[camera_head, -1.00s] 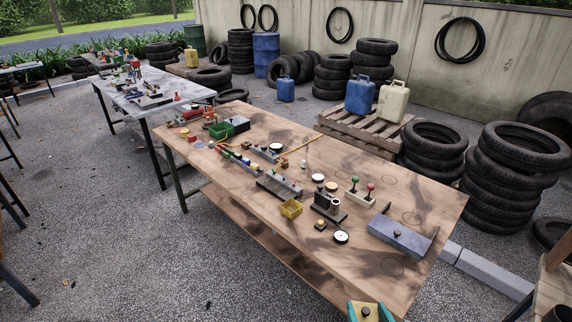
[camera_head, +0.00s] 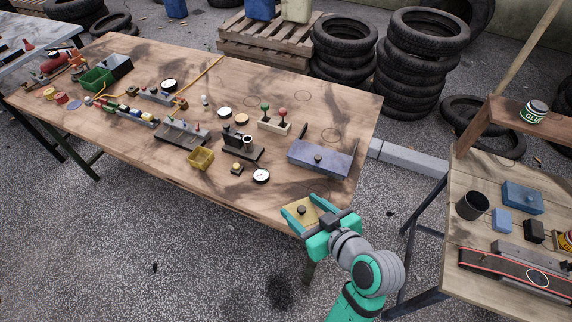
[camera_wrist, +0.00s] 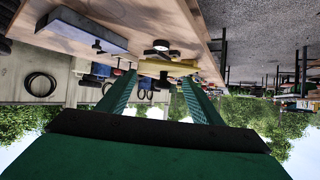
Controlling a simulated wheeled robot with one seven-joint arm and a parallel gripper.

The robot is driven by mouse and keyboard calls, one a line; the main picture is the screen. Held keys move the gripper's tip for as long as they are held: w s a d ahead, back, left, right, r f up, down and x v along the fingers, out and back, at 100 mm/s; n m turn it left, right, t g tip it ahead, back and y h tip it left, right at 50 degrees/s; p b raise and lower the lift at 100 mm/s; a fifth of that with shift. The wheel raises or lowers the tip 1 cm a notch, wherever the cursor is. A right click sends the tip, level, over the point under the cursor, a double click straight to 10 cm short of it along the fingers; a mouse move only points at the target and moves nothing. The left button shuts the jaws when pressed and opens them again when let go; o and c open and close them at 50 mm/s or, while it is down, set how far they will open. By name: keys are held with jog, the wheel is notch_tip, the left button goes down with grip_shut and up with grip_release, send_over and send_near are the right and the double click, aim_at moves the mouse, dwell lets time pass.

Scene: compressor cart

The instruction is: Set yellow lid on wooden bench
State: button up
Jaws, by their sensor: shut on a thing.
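My gripper (camera_head: 303,213) is shut on the yellow lid (camera_head: 292,212), a flat square plate with a dark round knob. The lid also shows between the green fingers in the wrist view (camera_wrist: 168,68). In the head view the lid overlaps the near right corner of the long wooden bench (camera_head: 345,115); whether it is above the top or just off its edge, I cannot tell. A second wood-topped bench (camera_head: 455,240) stands at the right.
The right bench holds a black cup (camera_head: 472,206), blue boxes and a belt-like strip. Tyre stacks (camera_head: 412,70) stand behind.

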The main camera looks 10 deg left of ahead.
jog(key=w+f, duration=0.4)
jog(key=w, duration=0.5)
send_over(305, 196)
jog(key=s, duration=0.1)
notch_tip(305, 196, down, 5)
jog(key=shift+a+r, duration=0.1)
jog(key=shift+r, duration=0.1)
jog(key=shift+w+f, duration=0.5)
jog(key=shift+f, duration=1.6)
jog(key=o, duration=1.1)
jog(key=shift+r, duration=0.1)
